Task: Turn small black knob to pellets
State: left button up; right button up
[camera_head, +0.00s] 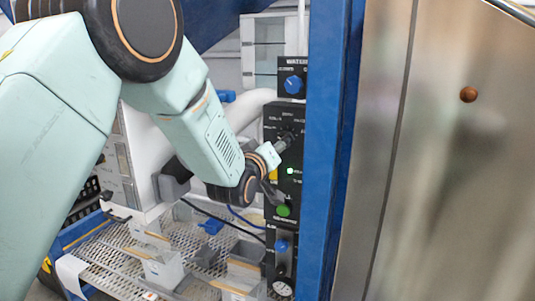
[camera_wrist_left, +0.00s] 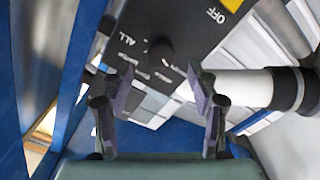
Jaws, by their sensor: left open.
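The small black knob (camera_wrist_left: 160,51) is round and sits on a black panel (camera_wrist_left: 190,25) with white lettering; "ALL" and "OFF" are readable in the left wrist view. My left gripper (camera_wrist_left: 160,78) is open, with its two fingers spread to either side below the knob in that view. No finger visibly touches the knob. In the head view my left arm reaches from the left to the front of the black panel (camera_head: 291,112), where the wrist and gripper partly cover the dial area. The small lettering there is too blurred to read. My right gripper is not in view.
A blue knob (camera_head: 293,84) under a "WATER" label is above the panel. A white light (camera_head: 290,171) and green button (camera_head: 283,210) are lower on it. A blue post (camera_head: 334,150) stands close at its right, beside a metal hopper wall (camera_head: 455,170). Wire shelving lies below.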

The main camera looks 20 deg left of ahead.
pick_arm(q)
jog(key=shift+s+a, duration=0.1)
jog(key=shift+s, duration=2.8)
